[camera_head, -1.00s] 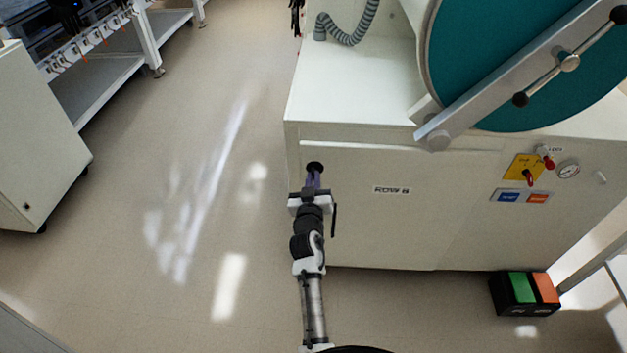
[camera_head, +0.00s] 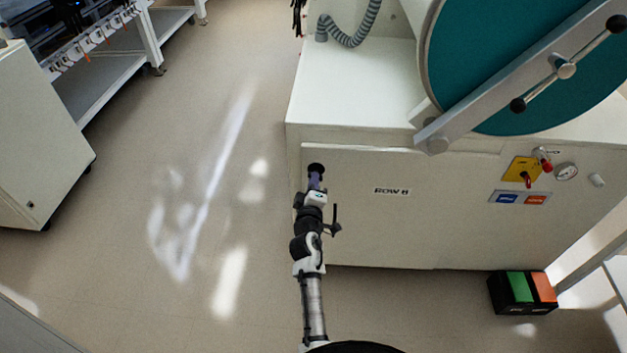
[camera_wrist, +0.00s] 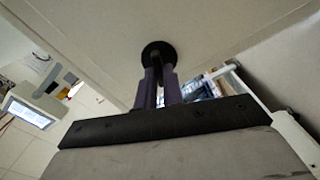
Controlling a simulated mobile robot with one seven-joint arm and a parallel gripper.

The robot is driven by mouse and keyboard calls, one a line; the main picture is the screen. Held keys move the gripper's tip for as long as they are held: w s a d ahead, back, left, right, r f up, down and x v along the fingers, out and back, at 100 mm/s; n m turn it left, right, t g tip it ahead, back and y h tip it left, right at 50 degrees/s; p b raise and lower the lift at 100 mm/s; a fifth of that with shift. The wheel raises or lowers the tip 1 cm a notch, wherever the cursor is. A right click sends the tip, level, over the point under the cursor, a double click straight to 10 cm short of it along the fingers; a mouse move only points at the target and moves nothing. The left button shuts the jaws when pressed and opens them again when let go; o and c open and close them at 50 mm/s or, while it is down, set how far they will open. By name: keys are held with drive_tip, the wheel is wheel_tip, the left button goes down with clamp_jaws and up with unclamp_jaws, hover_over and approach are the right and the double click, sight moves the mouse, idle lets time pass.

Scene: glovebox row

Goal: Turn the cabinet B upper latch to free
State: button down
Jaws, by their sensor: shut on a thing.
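The upper latch (camera_head: 316,168) is a small round black knob at the upper left of the white cabinet front (camera_head: 400,225). It also shows in the wrist view as a black disc (camera_wrist: 158,52) on the pale panel. My gripper (camera_head: 315,181) reaches it from the front, and its two purple fingers (camera_wrist: 159,82) are shut on the latch. The fingers and the disc hide the part between them. I cannot read from the pictures whether the latch stands at free.
A label that looks like "ROW B" (camera_head: 392,191) is on the panel. A large teal round door (camera_head: 500,60) with a bar handle is above right. A yellow plate with red switches (camera_head: 522,169) and a gauge are at the right. Open floor (camera_head: 200,200) lies left.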

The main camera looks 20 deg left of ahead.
drive_tip(key=shift+n+p, duration=0.5)
drive_tip(key=shift+n, duration=1.7)
drive_tip(key=c, duration=1.5)
unclamp_jaws()
drive_tip(key=shift+f, duration=0.15)
